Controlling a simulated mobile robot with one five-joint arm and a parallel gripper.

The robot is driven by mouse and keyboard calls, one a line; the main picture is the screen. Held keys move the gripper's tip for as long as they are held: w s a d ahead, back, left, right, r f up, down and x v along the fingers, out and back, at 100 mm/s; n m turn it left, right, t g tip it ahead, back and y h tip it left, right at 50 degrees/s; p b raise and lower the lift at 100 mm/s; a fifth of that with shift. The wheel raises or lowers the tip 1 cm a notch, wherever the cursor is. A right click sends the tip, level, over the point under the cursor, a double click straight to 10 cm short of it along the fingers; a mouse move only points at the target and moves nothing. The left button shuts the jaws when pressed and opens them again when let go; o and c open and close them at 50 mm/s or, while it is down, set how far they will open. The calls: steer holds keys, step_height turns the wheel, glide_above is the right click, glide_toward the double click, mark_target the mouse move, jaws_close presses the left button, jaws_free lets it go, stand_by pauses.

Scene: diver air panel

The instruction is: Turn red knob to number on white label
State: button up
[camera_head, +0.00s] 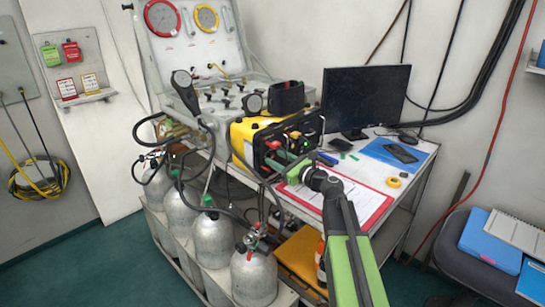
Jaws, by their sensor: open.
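A yellow case (240,140) with a black front panel stands on the bench. A small red part (273,144), which looks like the red knob, is on that front. Its setting is too small to read. I cannot make out a white label with a number on the case. My gripper (282,163), green and black, is in front of the case's panel, just below the red part. It is open. I cannot tell whether its fingers touch anything. My arm hides part of the bench and clipboard.
A dark monitor (365,96) stands behind right of the case. A red-edged clipboard (370,205), a blue folder (385,152) and a yellow tape roll (393,182) lie on the bench. Gas cylinders (213,240) stand below left. A gauge panel (190,50) rises behind.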

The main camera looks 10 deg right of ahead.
steer(key=shift+w+a, duration=0.1)
steer(key=shift+a, duration=0.15)
jaws_close()
